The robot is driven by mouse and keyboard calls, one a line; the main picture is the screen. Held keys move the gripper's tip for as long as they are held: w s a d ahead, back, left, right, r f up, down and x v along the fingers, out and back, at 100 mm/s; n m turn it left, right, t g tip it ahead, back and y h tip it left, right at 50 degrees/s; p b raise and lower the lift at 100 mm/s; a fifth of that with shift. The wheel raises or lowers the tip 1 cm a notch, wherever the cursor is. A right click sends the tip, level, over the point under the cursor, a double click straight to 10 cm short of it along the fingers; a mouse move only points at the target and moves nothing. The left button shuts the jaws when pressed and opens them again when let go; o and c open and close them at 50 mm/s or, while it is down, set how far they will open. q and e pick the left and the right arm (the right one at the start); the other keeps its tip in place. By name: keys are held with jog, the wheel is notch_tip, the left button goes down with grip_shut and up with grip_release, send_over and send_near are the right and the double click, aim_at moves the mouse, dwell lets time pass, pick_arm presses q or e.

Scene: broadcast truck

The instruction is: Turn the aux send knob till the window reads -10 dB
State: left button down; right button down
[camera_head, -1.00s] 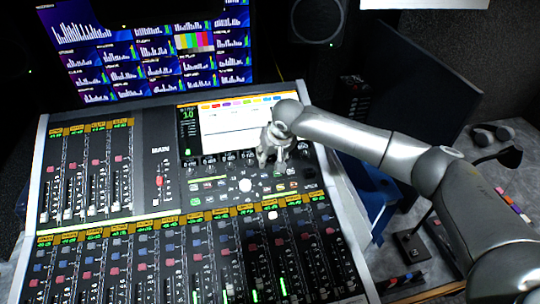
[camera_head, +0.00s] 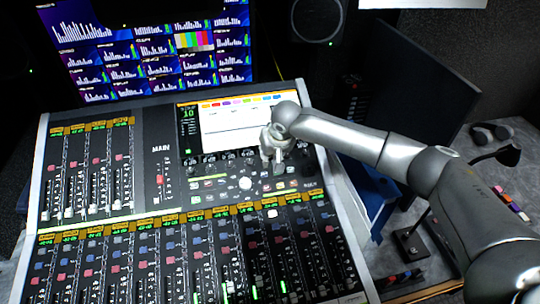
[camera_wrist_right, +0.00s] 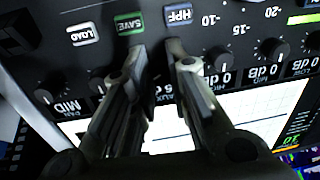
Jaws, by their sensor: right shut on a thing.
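The mixing console (camera_head: 45,160) stands in front of me, with a row of small black knobs under its screen. The aux label (camera_wrist_right: 157,130) shows partly between the fingers. The aux window is mostly covered, and I cannot read its value. A neighbouring knob (camera_wrist_right: 217,60) has a window reading 0 dB. My left gripper is not in view.
SAVE (camera_wrist_right: 130,25) and HPF (camera_wrist_right: 178,17) buttons lie close to the fingertips. The console screen (camera_head: 235,128) is behind the gripper. Faders fill the front of the console. A dark monitor (camera_head: 415,100) and a gooseneck microphone (camera_head: 508,155) stand to the right.

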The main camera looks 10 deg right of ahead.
jog(key=shift+s+r+m+p, duration=0.1)
jog(key=shift+r+m+p, duration=0.1)
jog(key=shift+m+p, duration=1.25)
jog(key=shift+f+m+t+p, duration=0.2)
jog(key=shift+m+t+p, duration=0.1)
jog(key=shift+m+p, duration=1.3)
jog(key=c, duration=1.4)
grip_release()
jog(key=shift+o, duration=0.2)
jog(key=shift+f, duration=0.1)
